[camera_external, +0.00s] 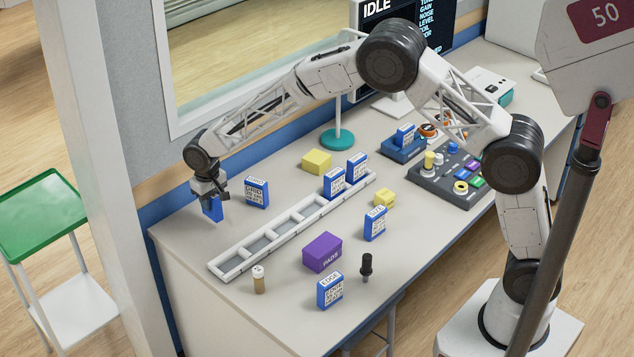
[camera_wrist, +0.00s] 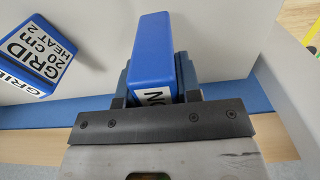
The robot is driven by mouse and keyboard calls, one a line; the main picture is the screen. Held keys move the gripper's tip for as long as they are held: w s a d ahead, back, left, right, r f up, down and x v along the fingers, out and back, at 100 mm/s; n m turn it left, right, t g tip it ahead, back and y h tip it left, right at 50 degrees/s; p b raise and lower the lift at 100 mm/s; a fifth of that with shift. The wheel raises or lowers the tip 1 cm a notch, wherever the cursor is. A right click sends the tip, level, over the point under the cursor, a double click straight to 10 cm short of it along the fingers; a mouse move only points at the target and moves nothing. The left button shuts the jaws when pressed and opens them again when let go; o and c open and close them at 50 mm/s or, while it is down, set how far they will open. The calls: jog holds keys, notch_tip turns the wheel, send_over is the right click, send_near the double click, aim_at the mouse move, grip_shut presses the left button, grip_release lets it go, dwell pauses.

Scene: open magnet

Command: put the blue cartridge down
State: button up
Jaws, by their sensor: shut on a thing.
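My gripper (camera_external: 212,194) is shut on a blue cartridge (camera_external: 213,209) at the far left end of the table, near the wall. In the wrist view the held blue cartridge (camera_wrist: 153,55) sits between the fingers, with part of a white label showing. I cannot tell whether its bottom touches the table. Another blue cartridge with a white label (camera_external: 257,192) stands upright just right of my gripper; in the wrist view it reads GRID 20 cm HEAT 2 (camera_wrist: 38,45). A white slotted rack (camera_external: 248,256) lies along the table, with two blue cartridges (camera_external: 334,182) at its far end.
More blue cartridges stand at the front (camera_external: 330,291) and middle (camera_external: 375,223). A purple box (camera_external: 322,252), a beige cylinder (camera_external: 259,280), a black knob-topped piece (camera_external: 366,267) and yellow blocks (camera_external: 317,162) are spread about. The table's left corner is bare. A control panel (camera_external: 450,188) is at the right.

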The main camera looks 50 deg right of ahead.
jog(key=shift+w, duration=0.1)
dwell(0.3)
jog(key=shift+f, duration=1.75)
jog(key=shift+f, duration=0.1)
jog(key=o, duration=1)
jog(key=shift+c, duration=0.2)
notch_tip(320, 180, up, 12)
jog(key=shift+r, duration=0.15)
